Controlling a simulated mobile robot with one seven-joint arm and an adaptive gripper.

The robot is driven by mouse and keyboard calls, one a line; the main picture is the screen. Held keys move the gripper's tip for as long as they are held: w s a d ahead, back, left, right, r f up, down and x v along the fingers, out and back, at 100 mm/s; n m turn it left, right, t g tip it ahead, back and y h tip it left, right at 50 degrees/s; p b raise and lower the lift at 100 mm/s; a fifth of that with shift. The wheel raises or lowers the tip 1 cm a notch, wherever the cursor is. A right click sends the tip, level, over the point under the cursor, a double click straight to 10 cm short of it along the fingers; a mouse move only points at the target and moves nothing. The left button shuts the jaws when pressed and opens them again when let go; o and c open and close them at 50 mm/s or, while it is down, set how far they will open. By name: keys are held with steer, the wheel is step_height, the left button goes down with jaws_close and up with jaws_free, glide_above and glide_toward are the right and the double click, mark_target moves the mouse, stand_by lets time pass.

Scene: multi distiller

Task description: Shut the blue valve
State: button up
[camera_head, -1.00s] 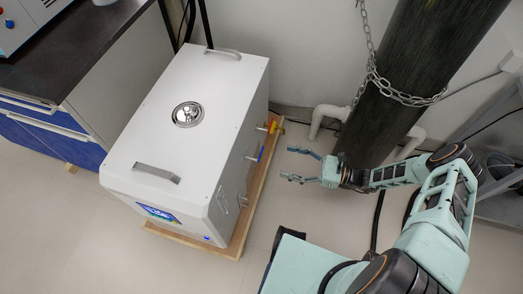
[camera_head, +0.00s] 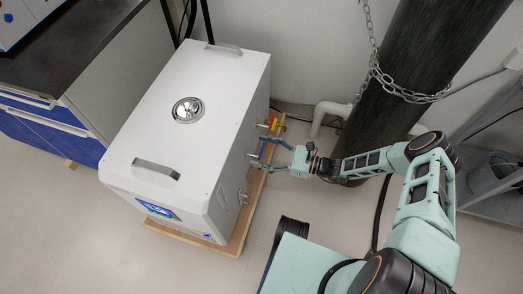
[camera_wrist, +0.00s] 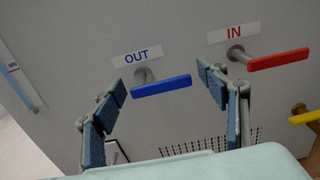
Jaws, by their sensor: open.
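The blue valve handle (camera_wrist: 161,86) is in the wrist view, on the white machine's side under a label reading OUT. Its bar sticks out to the right of its stem, roughly level and slightly tilted. My gripper (camera_wrist: 165,92) is open, with one finger on each side of the blue handle in the picture. I cannot tell whether either finger touches it. In the head view my gripper (camera_head: 261,156) is at the machine's right side, and its fingers partly cover the blue valve.
The red valve handle (camera_wrist: 278,60), labelled IN, is close to the right finger. A yellow handle (camera_wrist: 305,117) is lower right. The white machine (camera_head: 195,120) stands on a wooden base (camera_head: 237,238). A dark chained cylinder (camera_head: 400,90) stands behind my arm. Floor in front is clear.

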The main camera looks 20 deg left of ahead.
steer(key=c, duration=1.2)
steer(key=shift+o, duration=0.2)
steer(key=shift+f, duration=0.1)
steer(key=m+b, duration=0.1)
steer(key=f+m+b, duration=0.1)
steer(key=shift+m+b, duration=0.3)
steer(key=shift+m, duration=0.1)
steer(key=m+b, duration=0.2)
steer(key=m, duration=0.1)
steer(key=shift+s+f, duration=0.15)
steer(key=shift+f, duration=0.15)
steer(key=m, duration=0.4)
steer(key=s+m+b, duration=0.1)
steer(key=m, duration=0.3)
steer(key=s+f+m, duration=0.1)
steer(key=m, duration=0.3)
steer(key=shift+d+b, duration=0.15)
steer(key=shift+b, duration=0.2)
steer(key=shift+s, duration=0.1)
